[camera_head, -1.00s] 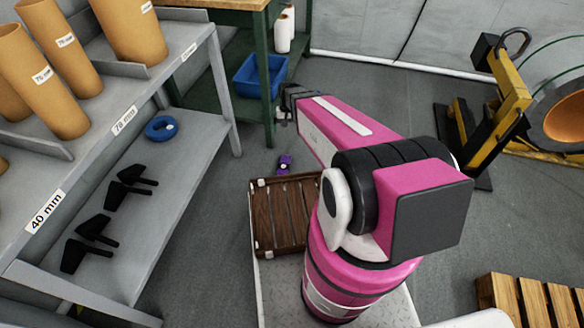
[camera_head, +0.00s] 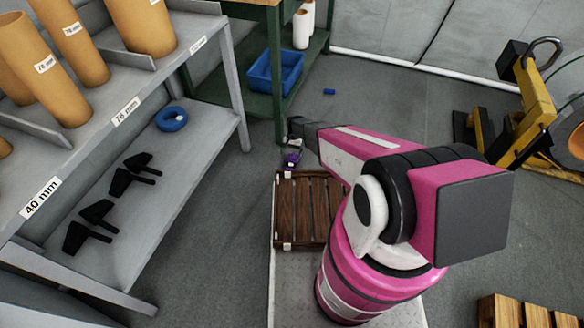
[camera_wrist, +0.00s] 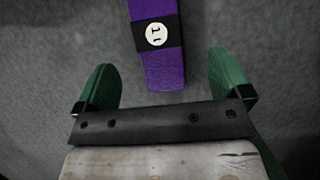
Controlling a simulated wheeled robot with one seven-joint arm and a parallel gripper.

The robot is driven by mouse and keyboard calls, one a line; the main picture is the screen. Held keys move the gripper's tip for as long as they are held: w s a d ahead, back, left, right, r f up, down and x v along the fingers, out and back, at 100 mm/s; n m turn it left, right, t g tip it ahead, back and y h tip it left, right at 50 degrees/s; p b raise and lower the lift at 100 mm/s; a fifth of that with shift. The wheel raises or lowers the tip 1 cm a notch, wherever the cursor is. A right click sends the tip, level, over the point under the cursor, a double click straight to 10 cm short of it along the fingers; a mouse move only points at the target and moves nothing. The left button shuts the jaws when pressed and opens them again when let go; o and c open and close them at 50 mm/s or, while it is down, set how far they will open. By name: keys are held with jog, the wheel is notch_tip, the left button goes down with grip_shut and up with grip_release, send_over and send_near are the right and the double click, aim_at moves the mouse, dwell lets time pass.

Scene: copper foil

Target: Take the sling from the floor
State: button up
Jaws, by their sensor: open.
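The sling is a purple bundle with a black band and a round white label (camera_wrist: 156,35). It lies on the grey floor, just beyond the slatted tray in the head view (camera_head: 293,159). In the wrist view its near end reaches in between the green fingers of my gripper (camera_wrist: 161,78). The fingers are apart, one on each side of the sling's end, with clear gaps and nothing held. In the head view my gripper (camera_head: 295,142) is small and close to the sling. Its height above the sling is hard to tell.
A brown slatted tray (camera_head: 310,205) sits on my base. A grey shelf (camera_head: 195,150) with cardboard tubes stands at the left. A green bench (camera_head: 235,98) holds a blue bin (camera_head: 275,72). A small blue object (camera_head: 329,91) lies on open floor behind. A pallet (camera_head: 515,310) is lower right.

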aim_at(291, 165)
jog(key=x, duration=0.8)
jog(key=shift+d+f, duration=0.2)
jog(key=shift+d, duration=0.05)
jog(key=c, duration=1.2)
